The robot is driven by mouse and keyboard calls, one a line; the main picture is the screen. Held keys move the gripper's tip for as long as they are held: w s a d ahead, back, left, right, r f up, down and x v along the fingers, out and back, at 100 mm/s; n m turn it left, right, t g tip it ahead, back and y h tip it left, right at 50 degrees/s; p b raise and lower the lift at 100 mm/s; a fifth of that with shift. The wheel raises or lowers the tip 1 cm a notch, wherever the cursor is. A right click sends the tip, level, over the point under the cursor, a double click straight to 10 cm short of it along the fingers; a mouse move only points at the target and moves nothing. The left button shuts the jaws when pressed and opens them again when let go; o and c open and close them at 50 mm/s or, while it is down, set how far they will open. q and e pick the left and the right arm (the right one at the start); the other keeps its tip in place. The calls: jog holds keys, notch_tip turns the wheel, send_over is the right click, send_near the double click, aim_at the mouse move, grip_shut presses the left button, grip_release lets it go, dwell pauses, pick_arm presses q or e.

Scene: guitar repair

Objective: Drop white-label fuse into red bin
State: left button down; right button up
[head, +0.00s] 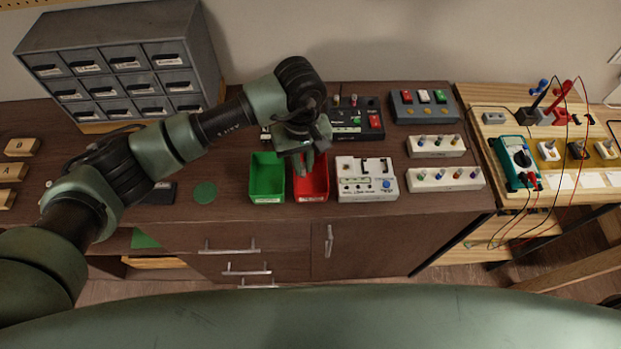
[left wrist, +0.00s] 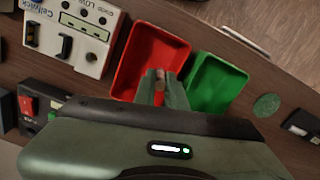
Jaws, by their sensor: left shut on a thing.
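The red bin (head: 317,186) stands on the brown workbench, directly right of the green bin. It also shows in the left wrist view (left wrist: 150,42). My left gripper (head: 304,163) is over the red bin, pointing down. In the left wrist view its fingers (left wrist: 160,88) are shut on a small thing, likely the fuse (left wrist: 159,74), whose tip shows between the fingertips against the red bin. Its label cannot be made out. In the head view the held thing is hidden by the fingers. My right gripper is not in view.
The green bin (head: 266,178) stands close on the left. A white tester (head: 367,180) stands close on the right. Two white fuse racks (head: 446,180) lie further right. A grey drawer cabinet (head: 120,60) stands at the back left. A green disc (head: 205,192) lies left of the bins.

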pick_arm(q)
jog(key=c, duration=1.4)
grip_release()
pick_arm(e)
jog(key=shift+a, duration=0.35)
pick_arm(q)
jog(key=shift+r, duration=0.1)
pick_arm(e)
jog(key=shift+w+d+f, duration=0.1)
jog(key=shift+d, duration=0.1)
